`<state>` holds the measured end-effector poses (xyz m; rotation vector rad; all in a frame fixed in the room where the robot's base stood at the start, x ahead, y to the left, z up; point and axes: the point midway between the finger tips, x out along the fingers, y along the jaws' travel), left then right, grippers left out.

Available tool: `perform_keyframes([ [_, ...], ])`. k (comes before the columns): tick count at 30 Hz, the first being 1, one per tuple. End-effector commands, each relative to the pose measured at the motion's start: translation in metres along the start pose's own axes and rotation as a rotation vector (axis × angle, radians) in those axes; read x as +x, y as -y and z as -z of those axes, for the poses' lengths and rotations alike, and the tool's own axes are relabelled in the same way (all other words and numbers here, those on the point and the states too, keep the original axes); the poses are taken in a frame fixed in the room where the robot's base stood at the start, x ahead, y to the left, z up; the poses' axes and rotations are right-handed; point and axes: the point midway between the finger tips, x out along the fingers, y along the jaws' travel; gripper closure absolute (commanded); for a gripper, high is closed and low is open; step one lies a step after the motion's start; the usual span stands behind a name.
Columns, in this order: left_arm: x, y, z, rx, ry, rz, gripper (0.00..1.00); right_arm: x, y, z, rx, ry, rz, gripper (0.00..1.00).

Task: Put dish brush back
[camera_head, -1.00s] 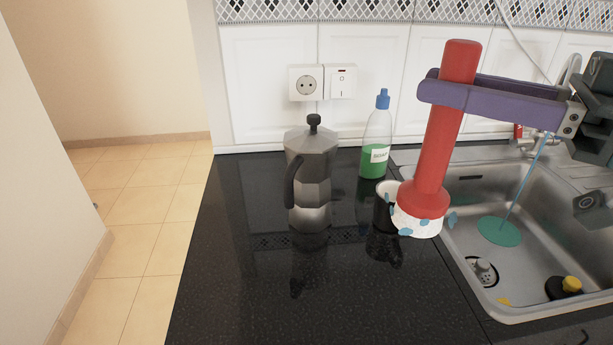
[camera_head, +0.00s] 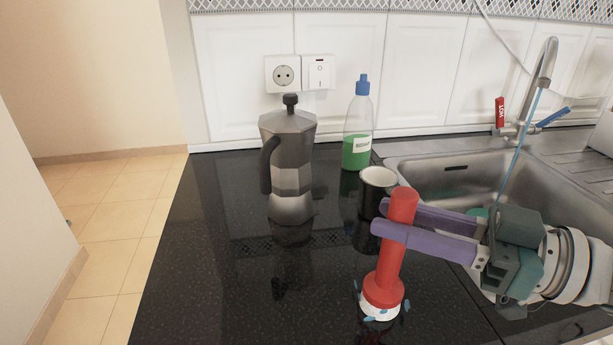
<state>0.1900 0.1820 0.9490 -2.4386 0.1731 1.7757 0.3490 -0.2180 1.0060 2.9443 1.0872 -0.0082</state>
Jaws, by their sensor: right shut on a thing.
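The dish brush has a red handle (camera_head: 391,247) and a white head with blue bristle tufts (camera_head: 379,308). My right gripper (camera_head: 390,222) comes in from the right, and its two purple fingers are shut on the red handle. The brush is nearly upright, head down, over the front of the black counter, left of the sink. I cannot tell whether the head touches the counter. A black-and-white cup (camera_head: 374,190) stands just behind the brush. My left gripper is not in view.
A grey moka pot (camera_head: 288,165) stands left of the cup. A soap bottle (camera_head: 357,125) with green liquid and a blue cap stands at the back. The steel sink (camera_head: 425,170) with a tap (camera_head: 530,110) is at the right. The black counter (camera_head: 210,270) is clear at the front left.

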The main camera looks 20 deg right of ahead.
Motion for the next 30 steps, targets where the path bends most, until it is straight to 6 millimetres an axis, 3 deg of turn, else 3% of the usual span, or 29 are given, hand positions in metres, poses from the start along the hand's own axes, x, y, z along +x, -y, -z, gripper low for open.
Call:
perform_keyframes([
  [10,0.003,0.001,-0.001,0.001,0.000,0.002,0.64,0.000,0.000,-0.004,0.000,-0.001,0.000,1.00],
  [11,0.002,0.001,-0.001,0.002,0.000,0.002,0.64,0.000,0.000,-0.003,0.000,0.000,0.000,0.65],
  [18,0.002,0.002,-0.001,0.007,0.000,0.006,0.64,0.000,0.000,-0.002,0.000,0.000,0.000,0.39],
  [27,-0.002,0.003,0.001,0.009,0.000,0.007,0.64,0.000,0.000,0.003,-0.001,0.000,0.000,0.39],
  [30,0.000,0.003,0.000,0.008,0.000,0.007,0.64,-0.012,0.000,0.000,0.001,0.004,0.000,0.39],
])
